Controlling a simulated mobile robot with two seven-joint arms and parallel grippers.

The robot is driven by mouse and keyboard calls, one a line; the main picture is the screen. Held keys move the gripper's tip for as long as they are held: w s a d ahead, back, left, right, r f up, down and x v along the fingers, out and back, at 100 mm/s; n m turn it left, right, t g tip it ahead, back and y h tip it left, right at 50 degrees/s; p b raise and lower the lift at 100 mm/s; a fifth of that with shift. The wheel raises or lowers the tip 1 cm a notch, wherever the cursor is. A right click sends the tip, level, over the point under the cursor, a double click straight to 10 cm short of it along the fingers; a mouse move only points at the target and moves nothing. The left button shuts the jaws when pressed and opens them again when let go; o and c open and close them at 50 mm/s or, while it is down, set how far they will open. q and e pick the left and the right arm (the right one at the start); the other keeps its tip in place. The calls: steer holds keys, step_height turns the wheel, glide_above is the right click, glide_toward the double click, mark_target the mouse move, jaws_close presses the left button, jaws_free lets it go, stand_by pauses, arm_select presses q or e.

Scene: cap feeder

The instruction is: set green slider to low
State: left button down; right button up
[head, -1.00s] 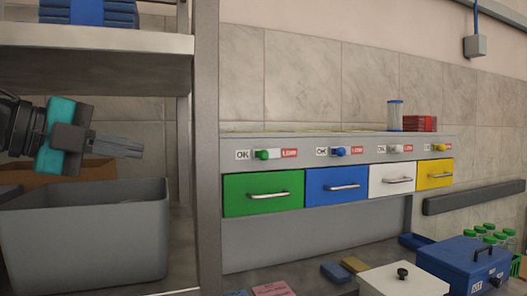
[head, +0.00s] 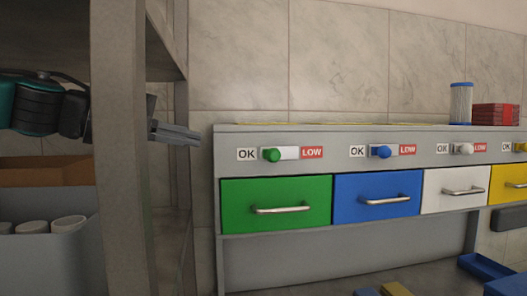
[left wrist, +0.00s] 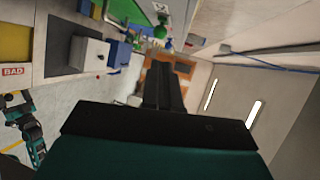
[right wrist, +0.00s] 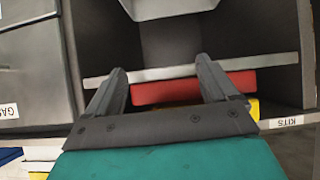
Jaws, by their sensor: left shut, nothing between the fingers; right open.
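The green slider (head: 271,154) is a round green knob on the grey panel above the green drawer (head: 276,204). It sits at the left end of its white track, beside the OK label (head: 246,154); the red LOW label (head: 312,153) is at the track's right end. My left gripper (head: 196,134) is shut and empty, left of the panel and apart from the slider, partly hidden by a shelf post. Its closed fingers also show in the left wrist view (left wrist: 165,85). My right gripper (right wrist: 160,82) is open, with a red object (right wrist: 190,88) beyond its fingers.
A grey shelf post (head: 121,150) stands in front of my left arm. The blue slider (head: 380,152) and white slider (head: 464,149) sit further right. A grey bin (head: 50,245) holds pale cylinders at lower left. The space before the panel is clear.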

arm_select(q)
steer(key=shift+s+a, duration=0.1)
steer(key=shift+s, duration=0.05)
glide_toward(278, 152)
steer(key=w+d, duration=0.1)
steer(key=w+d+f, duration=0.2)
steer(key=w, duration=0.1)
steer(key=shift+w+d+f, duration=0.15)
stand_by(0.3)
steer(key=d, duration=0.4)
steer(key=shift+w+d, duration=0.25)
steer(key=shift+w, duration=0.1)
steer(key=shift+s, duration=0.1)
